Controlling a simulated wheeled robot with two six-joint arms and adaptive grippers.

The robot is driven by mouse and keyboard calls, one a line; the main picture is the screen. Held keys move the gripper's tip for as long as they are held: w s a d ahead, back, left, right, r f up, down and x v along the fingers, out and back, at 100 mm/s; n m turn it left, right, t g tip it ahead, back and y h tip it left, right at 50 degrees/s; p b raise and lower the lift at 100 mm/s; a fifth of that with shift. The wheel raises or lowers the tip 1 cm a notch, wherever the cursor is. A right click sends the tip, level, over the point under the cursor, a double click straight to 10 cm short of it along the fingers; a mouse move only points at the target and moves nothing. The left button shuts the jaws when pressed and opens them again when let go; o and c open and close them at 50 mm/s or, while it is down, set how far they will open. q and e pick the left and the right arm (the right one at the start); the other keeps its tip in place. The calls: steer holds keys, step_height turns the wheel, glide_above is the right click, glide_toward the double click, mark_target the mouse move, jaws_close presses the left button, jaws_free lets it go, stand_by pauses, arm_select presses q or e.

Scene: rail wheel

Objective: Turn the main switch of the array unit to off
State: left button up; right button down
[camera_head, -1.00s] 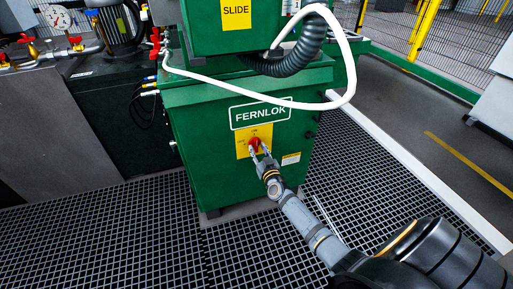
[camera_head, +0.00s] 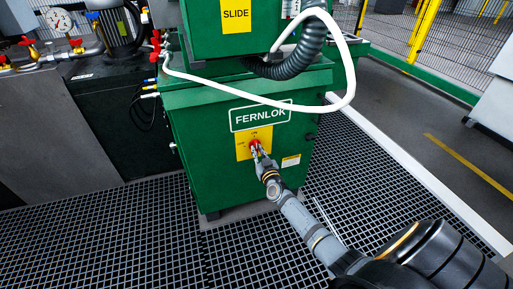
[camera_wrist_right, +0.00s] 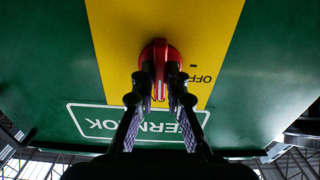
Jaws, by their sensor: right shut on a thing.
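The main switch is a red rotary knob (camera_head: 255,146) on a yellow plate (camera_head: 242,149) on the front of the green FERNLOK cabinet (camera_head: 205,150). In the right wrist view the red knob (camera_wrist_right: 155,52) sits between my fingers, and its white-marked handle points toward the FERNLOK sign, which appears upside down. The OFF label (camera_wrist_right: 201,78) lies to the right of the handle there, away from its line. My right gripper (camera_head: 259,152) is shut on the knob; it also shows in the wrist view (camera_wrist_right: 160,88). The fingers hide part of the knob. My left gripper is not in view.
A white hose (camera_head: 350,80) loops in front of the cabinet's top, above my right arm. Piping with red valve handles (camera_head: 76,43) and a gauge stands at the left. Dark floor grating (camera_head: 110,235) surrounds the cabinet's base. A yellow-posted fence (camera_head: 425,30) stands behind.

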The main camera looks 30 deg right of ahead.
steer(key=n+p, duration=0.1)
steer(key=n, duration=0.1)
steer(key=shift+r+n+p, duration=0.15)
steer(key=shift+n+p, duration=0.15)
steer(key=shift+n, duration=0.1)
steer(key=shift+f+n+p, duration=0.2)
steer(key=shift+n+p, duration=0.1)
steer(key=shift+n, duration=0.4)
steer(key=shift+r+n+p, duration=0.2)
steer(key=shift+n+p, duration=0.2)
steer(key=shift+p, duration=0.05)
steer(key=n+p, duration=0.2)
steer(key=shift+n, duration=0.4)
steer(key=shift+f+n, duration=0.2)
steer(key=shift+n, duration=0.2)
